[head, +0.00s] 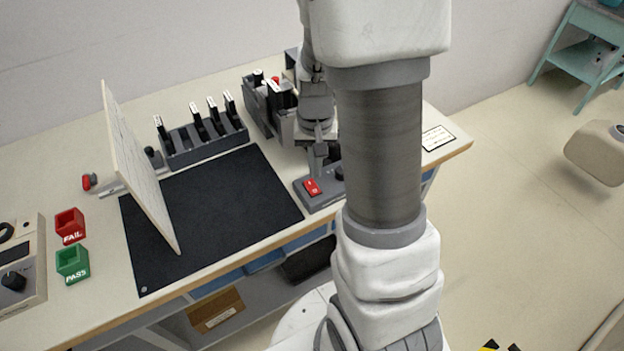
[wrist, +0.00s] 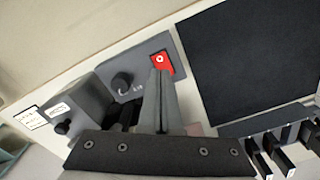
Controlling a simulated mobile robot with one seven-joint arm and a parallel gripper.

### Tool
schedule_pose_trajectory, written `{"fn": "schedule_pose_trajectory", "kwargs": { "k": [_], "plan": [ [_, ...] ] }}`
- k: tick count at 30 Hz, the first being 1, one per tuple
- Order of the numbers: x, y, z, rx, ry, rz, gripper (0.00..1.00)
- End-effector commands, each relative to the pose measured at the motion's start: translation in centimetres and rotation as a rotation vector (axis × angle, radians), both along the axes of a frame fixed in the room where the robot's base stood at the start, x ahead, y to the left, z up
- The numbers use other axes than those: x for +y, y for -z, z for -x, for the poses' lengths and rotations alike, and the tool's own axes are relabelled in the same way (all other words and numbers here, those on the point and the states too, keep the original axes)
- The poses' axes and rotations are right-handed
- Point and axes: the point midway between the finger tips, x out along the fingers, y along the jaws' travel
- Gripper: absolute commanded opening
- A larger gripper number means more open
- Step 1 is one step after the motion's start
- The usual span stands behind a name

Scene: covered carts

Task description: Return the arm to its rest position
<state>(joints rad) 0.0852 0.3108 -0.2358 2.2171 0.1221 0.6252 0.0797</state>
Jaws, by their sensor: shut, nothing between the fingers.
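My gripper (head: 315,172) is over the workbench in the head view, at the end of my white arm, which crosses the middle of the picture. Its fingers point down just above or at a red rocker switch (head: 312,187) on a grey box (head: 322,195). In the wrist view my gripper (wrist: 159,72) has its fingers together, with nothing between them. Their tips overlap the lower part of the red switch (wrist: 165,58). I cannot tell whether they touch it. My arm hides part of the box and bench.
A black mat (head: 215,205) lies left of the box, with a tilted white panel (head: 140,170) standing over it. A rack (head: 205,148) of black-handled tools is behind. Red FAIL (head: 70,226) and green PASS (head: 72,263) bins stand left.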

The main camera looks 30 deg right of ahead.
Motion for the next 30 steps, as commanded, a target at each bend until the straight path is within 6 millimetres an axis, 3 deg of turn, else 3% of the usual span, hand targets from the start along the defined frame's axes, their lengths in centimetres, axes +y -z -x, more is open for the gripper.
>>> {"fn": "schedule_pose_trajectory", "kwargs": {
  "k": [6, 23, 26, 30],
  "plan": [
    [0.0, -1.8, 0.0, 0.000, 0.000, 0.000, 0.00],
    [0.1, -1.9, 0.0, -0.004, -0.003, -0.001, 0.00],
    [0.7, -3.0, 0.0, -0.025, -0.020, -0.005, 0.00],
    [2.3, -6.5, 0.4, -0.086, -0.074, -0.011, 0.00]
  ]
}}
